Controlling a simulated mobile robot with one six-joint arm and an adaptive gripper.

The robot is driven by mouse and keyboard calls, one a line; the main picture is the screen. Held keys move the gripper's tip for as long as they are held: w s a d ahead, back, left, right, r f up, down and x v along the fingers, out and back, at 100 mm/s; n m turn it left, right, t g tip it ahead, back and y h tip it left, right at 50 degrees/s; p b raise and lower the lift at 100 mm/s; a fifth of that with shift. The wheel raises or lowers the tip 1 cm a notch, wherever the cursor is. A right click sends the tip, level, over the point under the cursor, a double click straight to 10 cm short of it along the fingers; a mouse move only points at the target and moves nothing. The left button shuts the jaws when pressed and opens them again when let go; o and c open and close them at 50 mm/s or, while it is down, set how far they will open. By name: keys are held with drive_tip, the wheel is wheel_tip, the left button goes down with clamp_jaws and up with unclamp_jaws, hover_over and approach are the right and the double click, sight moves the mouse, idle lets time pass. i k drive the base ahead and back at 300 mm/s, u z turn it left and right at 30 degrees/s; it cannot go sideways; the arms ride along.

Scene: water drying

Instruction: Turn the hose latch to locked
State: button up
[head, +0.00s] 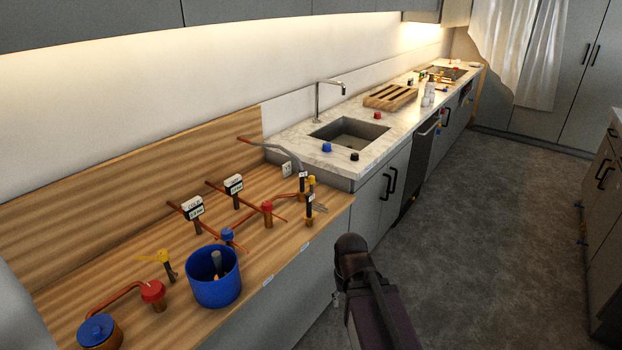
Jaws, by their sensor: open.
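A grey hose (275,149) curves over the far right part of the wooden worktop. It comes down near a small fitting with black-and-white labels (304,176) and a yellow part (312,181). A second labelled post with an orange base (310,209) stands just in front. The hose latch seems to be among these parts, but they are too small to tell which it is or how it is turned. My arm shows at the lower middle, in front of the worktop and well apart from the fittings. My gripper cannot be made out.
Copper pipes with two labelled gauges (193,208) (233,184), a red valve (267,208) and a blue valve (228,235) lie left of the hose. A blue bucket (214,290) stands at the front edge. A sink (350,131) is beyond. The floor (450,240) at right is clear.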

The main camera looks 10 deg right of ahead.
sight(311, 179)
drive_tip(key=z, duration=0.05)
drive_tip(key=i, duration=1)
drive_tip(key=u, duration=0.05)
